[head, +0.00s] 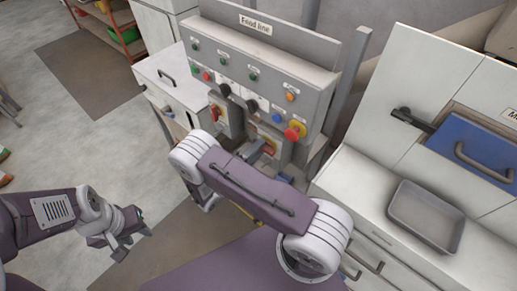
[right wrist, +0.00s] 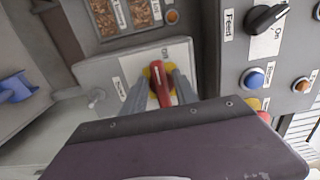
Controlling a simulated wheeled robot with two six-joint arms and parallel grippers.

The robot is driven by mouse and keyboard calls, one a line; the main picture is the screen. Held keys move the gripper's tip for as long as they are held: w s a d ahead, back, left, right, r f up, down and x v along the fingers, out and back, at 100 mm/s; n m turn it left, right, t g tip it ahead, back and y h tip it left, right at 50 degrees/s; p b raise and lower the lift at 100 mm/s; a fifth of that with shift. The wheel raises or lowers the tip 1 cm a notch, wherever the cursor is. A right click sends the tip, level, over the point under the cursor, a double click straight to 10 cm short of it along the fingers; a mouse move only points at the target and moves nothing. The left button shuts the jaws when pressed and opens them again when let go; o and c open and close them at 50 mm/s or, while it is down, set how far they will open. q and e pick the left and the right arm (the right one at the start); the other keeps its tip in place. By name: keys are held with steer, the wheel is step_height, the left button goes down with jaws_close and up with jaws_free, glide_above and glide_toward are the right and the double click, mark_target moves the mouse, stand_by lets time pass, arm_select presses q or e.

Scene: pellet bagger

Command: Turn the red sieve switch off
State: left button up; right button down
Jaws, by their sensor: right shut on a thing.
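A red switch handle (right wrist: 161,86) on a yellow disc sits on a light grey plate in the right wrist view. It lies between the two fingers of my right gripper (right wrist: 158,92), which is shut on it. In the head view this switch (head: 268,147) is on the right-hand box below the "Feed line" panel (head: 262,60), partly hidden by my right arm. Whether its label says sieve is not readable. My left gripper (head: 120,243) hangs empty over the floor, fingers apart.
Another red and yellow switch (head: 215,113) is on the box to the left. The panel has a red mushroom button (head: 295,131), a blue button (head: 276,117) and black knobs. A grey tray (head: 427,215) stands on the right counter.

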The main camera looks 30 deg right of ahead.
steer(key=c, duration=1.3)
jaws_free()
steer(key=b+v, duration=0.3)
steer(key=v, duration=0.6)
